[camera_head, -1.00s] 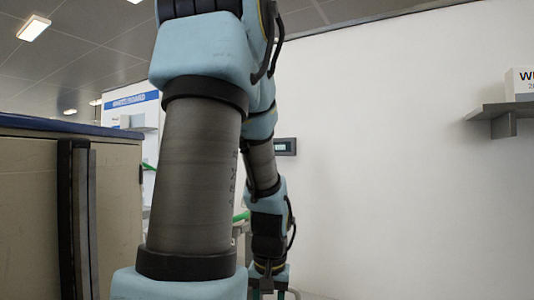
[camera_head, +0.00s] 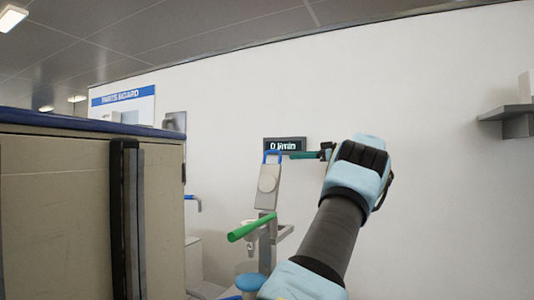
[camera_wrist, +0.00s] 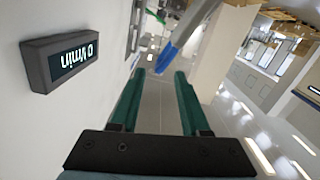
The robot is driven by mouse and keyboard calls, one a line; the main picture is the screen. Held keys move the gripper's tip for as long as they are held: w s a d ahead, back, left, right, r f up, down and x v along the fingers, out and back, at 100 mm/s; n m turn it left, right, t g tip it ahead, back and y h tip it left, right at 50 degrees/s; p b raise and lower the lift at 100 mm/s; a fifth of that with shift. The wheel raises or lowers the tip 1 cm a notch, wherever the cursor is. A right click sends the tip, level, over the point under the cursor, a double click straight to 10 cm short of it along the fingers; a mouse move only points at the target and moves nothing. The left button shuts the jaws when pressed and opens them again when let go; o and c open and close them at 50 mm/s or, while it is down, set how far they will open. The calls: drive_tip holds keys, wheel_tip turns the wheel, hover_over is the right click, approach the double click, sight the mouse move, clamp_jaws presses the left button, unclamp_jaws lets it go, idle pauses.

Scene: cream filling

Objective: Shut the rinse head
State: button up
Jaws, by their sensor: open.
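The rinse head, seemingly the grey plate with a round disc (camera_head: 267,184), stands raised on the rig in the head view, with a blue handle (camera_head: 272,152) at its top. My gripper (camera_head: 292,154) reaches in from the right, its green fingers level with this handle. In the wrist view, my gripper (camera_wrist: 158,85) is open and empty, two green fingers apart. A blue bar (camera_wrist: 178,42) lies ahead of the fingertips, its near end close to the gap. I cannot tell whether the fingers touch it.
A flow display (camera_head: 285,144) is on the wall behind my gripper; it also shows in the wrist view (camera_wrist: 62,62). A green handle (camera_head: 250,227) sticks out lower on the rig. A cabinet (camera_head: 60,215) fills the left. A shelf (camera_head: 508,118) is at the right.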

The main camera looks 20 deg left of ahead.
sight(274, 151)
drive_tip(key=shift+n+y, duration=0.3)
drive_tip(key=shift+n, duration=0.3)
drive_tip(key=p+x, duration=0.1)
drive_tip(key=x, duration=0.2)
drive_tip(key=r+p+x, duration=0.1)
drive_tip(key=p+x, duration=0.1)
drive_tip(key=x, duration=0.1)
drive_tip(key=p+x, duration=0.1)
drive_tip(key=x, duration=0.2)
drive_tip(key=shift+a+r+p, duration=0.1)
drive_tip(key=shift+r+p, duration=0.3)
drive_tip(key=shift+w+a+f, duration=0.1)
drive_tip(key=shift+a+f, duration=0.05)
drive_tip(key=shift+a, duration=0.4)
clamp_jaws()
drive_tip(key=shift+d, duration=0.15)
